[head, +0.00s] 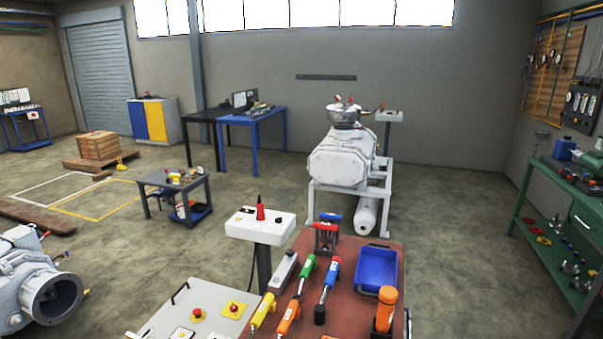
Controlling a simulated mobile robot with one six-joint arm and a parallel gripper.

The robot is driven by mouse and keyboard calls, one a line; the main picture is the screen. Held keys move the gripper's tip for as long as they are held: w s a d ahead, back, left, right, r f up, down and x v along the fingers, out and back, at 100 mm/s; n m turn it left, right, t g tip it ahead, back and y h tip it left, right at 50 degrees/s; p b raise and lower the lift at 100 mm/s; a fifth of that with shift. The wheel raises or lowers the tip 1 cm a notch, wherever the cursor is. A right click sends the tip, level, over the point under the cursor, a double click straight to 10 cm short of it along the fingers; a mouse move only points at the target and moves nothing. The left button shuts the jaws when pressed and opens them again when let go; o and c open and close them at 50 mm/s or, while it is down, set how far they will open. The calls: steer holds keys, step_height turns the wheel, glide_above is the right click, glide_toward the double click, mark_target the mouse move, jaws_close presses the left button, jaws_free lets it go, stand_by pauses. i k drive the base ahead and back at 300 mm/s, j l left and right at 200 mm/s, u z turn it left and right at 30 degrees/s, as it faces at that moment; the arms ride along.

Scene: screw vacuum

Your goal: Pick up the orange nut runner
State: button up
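Two orange things are on the red-brown tabletop (345,285) in the foreground. One is an orange hand tool (288,319) lying slanted near the table's front left, in a row with other coloured tools. The other is an upright orange cylindrical thing (386,305) at the table's front right, by the blue tray. I cannot tell for sure which is the nut runner. The lower end of the lying orange tool nears the bottom edge of the picture. My gripper is not in view.
Around the lying orange tool are a yellow tool (263,311), a green-handled tool (306,270) and a blue-and-red tool (329,279). A blue tray (376,269) sits at right. A white control box (260,226) stands behind left. Open floor (450,270) lies right of the table.

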mark_target(388, 295)
steer(key=i+j+z, duration=0.15)
steer(key=z, duration=0.25)
steer(key=i+j+z, duration=0.15)
steer(key=z, duration=0.2)
steer(key=j+z, duration=0.2)
steer(key=z, duration=0.2)
steer(key=i+j, duration=0.05)
